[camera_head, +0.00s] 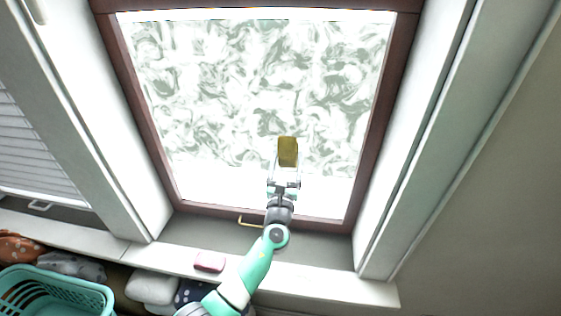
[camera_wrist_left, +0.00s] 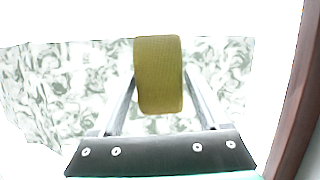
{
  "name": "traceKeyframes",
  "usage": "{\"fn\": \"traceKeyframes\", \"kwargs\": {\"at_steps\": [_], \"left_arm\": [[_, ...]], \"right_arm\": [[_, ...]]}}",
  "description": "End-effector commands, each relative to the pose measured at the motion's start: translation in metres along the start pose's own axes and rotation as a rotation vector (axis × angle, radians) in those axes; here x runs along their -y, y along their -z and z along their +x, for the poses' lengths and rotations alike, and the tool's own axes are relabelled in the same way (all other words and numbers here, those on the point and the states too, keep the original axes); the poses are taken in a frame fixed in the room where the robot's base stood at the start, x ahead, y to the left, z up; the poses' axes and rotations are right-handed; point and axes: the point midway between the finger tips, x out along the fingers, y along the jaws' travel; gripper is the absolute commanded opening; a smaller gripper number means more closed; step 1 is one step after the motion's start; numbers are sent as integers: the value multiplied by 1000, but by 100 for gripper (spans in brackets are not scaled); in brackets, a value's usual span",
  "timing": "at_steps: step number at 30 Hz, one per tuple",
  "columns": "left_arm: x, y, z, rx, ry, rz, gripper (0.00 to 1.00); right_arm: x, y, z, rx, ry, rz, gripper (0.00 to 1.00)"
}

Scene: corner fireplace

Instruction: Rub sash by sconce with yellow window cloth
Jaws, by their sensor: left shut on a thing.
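The yellow window cloth (camera_head: 288,151) is a thick olive-yellow pad. My left gripper (camera_head: 286,168) is shut on it and holds it in front of the lower middle of the window. The cloth also shows in the left wrist view (camera_wrist_left: 158,75), between my two fingers. The window sash (camera_head: 375,125) has a dark red-brown frame. Its glass (camera_head: 250,80) is covered in grey-green swirled smears, with a clear white band along the bottom. I cannot tell whether the cloth touches the glass. No sconce shows. My right gripper is not in view.
A pink block (camera_head: 209,261) lies on the white sill (camera_head: 320,282). A brass handle (camera_head: 250,221) sits at the sash's bottom. A turquoise basket (camera_head: 60,293) and folded cloths (camera_head: 152,288) are at lower left. A second window with a blind (camera_head: 35,160) is at left.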

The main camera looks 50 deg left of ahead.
Motion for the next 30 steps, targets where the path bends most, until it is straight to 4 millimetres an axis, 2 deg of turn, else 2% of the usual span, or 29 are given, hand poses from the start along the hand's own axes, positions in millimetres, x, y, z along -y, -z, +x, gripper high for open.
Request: {"fn": "traceKeyframes", "kwargs": {"at_steps": [3,6,11,18,25,30], "left_arm": [[13,2,-1,1,2,0,33],[17,2,-1,0,0,0,33],[17,-2,1,1,0,0,33],[18,-21,9,1,-1,0,33],[15,-21,9,1,-2,0,33],[-1,-23,9,0,-4,2,33]], "right_arm": [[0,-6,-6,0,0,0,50],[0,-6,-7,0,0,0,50],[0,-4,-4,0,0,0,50],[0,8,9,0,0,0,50],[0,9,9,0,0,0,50],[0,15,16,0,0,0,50]]}}
